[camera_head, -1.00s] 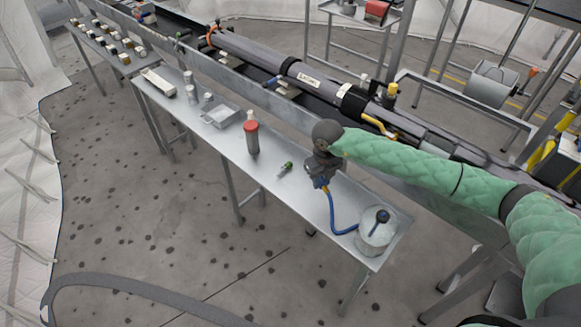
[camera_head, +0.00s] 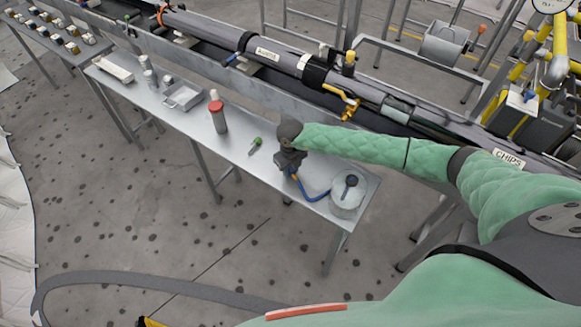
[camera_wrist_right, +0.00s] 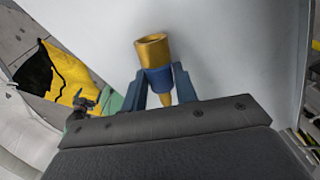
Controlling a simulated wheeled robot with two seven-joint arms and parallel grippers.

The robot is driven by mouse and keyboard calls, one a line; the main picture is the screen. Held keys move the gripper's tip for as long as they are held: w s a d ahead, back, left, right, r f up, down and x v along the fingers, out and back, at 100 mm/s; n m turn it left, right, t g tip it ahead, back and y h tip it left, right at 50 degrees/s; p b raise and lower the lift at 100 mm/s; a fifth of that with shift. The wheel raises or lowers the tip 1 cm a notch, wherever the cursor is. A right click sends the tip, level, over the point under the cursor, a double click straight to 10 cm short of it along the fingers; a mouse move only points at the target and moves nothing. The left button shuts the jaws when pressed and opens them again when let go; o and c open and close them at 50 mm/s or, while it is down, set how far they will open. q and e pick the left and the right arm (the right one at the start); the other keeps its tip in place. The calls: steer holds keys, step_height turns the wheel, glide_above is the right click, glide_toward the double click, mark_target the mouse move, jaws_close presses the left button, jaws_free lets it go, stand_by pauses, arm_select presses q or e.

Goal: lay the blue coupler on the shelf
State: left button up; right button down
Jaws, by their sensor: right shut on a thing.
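The blue coupler (camera_wrist_right: 157,76), a blue collar with a brass end, sits between the fingers of my right gripper (camera_wrist_right: 162,88) in the right wrist view. The gripper is shut on it. The shelf (camera_head: 245,128) is a long pale metal bench top; its plain surface (camera_wrist_right: 230,50) lies behind the coupler in the wrist view. In the head view my right gripper (camera_head: 292,172) is over the shelf's near right part, pointing down. The coupler is mostly hidden there, and I cannot tell its gap to the shelf. My left gripper is out of view.
A big pipe (camera_head: 285,60) runs behind.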

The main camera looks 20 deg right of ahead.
mark_target(290, 169)
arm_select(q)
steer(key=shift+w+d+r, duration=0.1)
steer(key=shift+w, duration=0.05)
arm_select(e)
steer(key=shift+f, duration=0.15)
steer(key=c, duration=1.1)
jaws_free()
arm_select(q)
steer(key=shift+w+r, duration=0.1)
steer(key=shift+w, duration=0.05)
arm_select(e)
steer(key=shift+r, duration=0.3)
arm_select(q)
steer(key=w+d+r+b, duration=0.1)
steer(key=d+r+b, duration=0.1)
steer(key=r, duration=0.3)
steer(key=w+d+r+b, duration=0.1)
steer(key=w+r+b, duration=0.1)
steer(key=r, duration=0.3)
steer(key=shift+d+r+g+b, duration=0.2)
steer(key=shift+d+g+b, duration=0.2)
steer(key=shift+b, duration=0.2)
arm_select(e)
steer(key=shift+r, duration=5.85)
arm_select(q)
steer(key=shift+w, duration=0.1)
